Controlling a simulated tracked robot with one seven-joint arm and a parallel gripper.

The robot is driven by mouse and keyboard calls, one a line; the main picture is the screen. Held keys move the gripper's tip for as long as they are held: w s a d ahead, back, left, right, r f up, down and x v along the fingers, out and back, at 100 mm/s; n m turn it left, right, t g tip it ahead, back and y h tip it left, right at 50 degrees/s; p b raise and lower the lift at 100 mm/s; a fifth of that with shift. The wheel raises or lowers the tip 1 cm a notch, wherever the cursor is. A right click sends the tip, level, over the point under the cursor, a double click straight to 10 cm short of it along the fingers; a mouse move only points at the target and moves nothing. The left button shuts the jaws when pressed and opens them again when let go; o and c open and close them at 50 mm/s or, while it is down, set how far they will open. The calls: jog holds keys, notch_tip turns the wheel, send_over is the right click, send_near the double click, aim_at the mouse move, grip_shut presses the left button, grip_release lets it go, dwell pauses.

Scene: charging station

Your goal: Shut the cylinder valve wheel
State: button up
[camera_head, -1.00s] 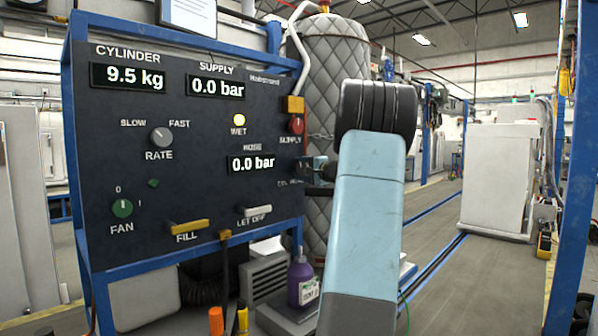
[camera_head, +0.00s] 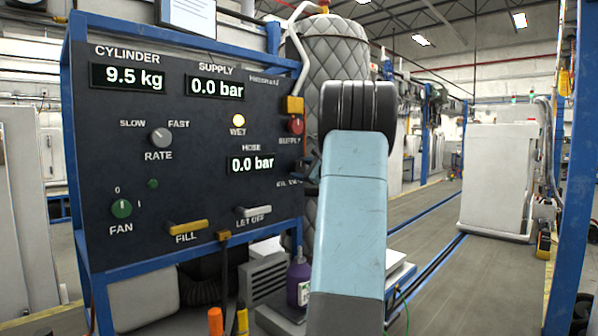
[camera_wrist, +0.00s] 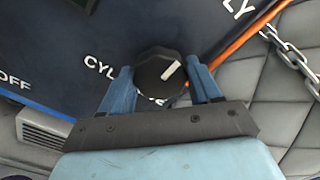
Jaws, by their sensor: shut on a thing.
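The cylinder valve wheel is a black ridged knob (camera_wrist: 158,76) with a white pointer line, on the dark panel's lower right part. In the wrist view, the panel lettering beside it begins "CYL" and the rest is covered. My gripper (camera_wrist: 162,88) has its two blue fingers on either side of the knob, shut on it. In the head view, my arm hides the knob and most of the gripper; only a bit of the gripper shows at the panel's right edge.
The control panel (camera_head: 110,190) has a yellow FILL lever (camera_head: 188,228), a white LET OFF lever (camera_head: 254,211) and a red SUPPLY knob (camera_head: 296,125). A quilted grey tank (camera_head: 335,55) and a chain (camera_wrist: 296,58) are close by. A purple bottle (camera_head: 298,280) stands below.

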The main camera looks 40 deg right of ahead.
jog(key=shift+f+m, duration=0.2)
jog(key=shift+m, duration=0.3)
jog(key=o, duration=1)
jog(key=shift+r, duration=0.1)
jog(key=shift+o, duration=0.2)
jog(key=s+d, duration=0.1)
jog(key=s, duration=1.2)
jog(key=shift+s, duration=0.35)
